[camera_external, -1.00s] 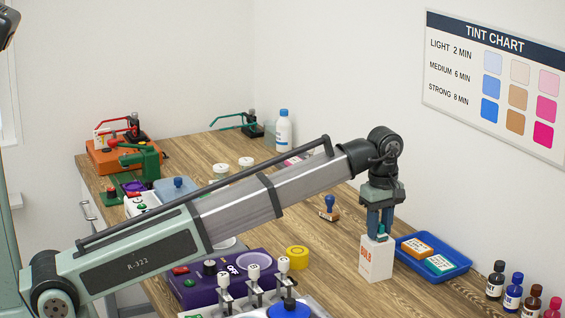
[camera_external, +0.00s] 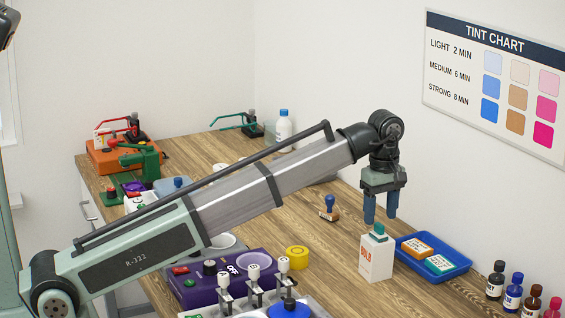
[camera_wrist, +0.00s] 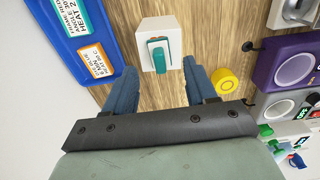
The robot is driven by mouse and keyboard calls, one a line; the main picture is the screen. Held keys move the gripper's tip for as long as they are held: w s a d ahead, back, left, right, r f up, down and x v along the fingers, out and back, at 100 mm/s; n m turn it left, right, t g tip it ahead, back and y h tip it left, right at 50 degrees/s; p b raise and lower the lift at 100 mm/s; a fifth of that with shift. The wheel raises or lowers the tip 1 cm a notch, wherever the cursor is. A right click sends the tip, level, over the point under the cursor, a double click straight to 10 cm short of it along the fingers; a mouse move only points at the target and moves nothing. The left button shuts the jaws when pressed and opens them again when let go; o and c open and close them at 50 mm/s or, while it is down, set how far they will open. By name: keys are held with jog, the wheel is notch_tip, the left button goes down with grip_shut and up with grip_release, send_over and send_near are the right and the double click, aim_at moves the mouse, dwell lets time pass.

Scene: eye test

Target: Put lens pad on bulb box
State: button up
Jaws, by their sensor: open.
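The bulb box (camera_external: 376,261), a white carton with orange lettering, stands upright on the wooden bench. The teal lens pad (camera_external: 378,230) rests on its top. In the wrist view the pad (camera_wrist: 160,55) lies across the top of the white box (camera_wrist: 147,30), slightly turned. My gripper (camera_external: 380,219) is open and empty just above the box, fingers pointing down. In the wrist view the fingers of my gripper (camera_wrist: 159,68) are spread wide, with the pad showing ahead of the gap between them. No finger visibly touches the pad.
A blue tray (camera_external: 458,264) with an orange and a teal labelled packet stands close right of the box. Small bottles (camera_external: 513,292) stand at the right. A yellow ring (camera_external: 297,258), a purple device (camera_external: 215,287) and a stamp (camera_external: 329,208) are to the left.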

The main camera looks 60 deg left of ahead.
aim_at(380, 224)
notch_tip(380, 224, up, 8)
dwell(0.4)
